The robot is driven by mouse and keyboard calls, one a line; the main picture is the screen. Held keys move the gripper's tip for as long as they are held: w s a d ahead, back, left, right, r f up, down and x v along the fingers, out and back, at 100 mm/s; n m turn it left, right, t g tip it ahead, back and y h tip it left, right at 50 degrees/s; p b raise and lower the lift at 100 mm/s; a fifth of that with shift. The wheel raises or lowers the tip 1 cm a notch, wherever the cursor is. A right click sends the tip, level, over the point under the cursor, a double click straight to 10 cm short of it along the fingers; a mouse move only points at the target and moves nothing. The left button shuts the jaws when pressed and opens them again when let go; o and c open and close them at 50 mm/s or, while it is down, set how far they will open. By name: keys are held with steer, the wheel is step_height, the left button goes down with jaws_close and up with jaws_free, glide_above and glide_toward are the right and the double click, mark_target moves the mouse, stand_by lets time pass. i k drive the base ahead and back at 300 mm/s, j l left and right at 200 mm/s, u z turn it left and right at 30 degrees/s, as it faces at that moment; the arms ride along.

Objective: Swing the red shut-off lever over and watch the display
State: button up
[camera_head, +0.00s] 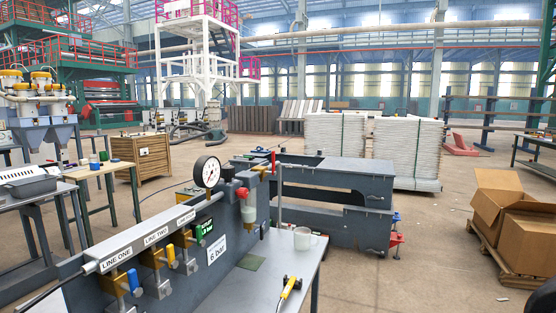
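A small upright red lever (273,161) stands at the far right end of the grey manifold, beside a brass-coloured fitting. A red knob (240,192) is on the regulator below and right of the gauge. My gripper is not in view.
The grey manifold pipe (145,240) carries line labels, with blue (134,281) and yellow (171,254) levers below it. A "6 bar" sign (217,249) is on its front. A white mug (317,243) and yellow-black tool (289,291) are on the bench. Open cardboard boxes (500,215) stand right.

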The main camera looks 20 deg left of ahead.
mark_target(273, 172)
steer(key=i+l+u, duration=0.15)
steer(key=i+u, duration=0.25)
steer(key=i, duration=0.15)
steer(key=i+l+u, duration=0.3)
steer(key=i+u, duration=0.15)
steer(key=i+l+u, duration=0.4)
steer(key=i+l, duration=0.1)
steer(key=i, duration=0.05)
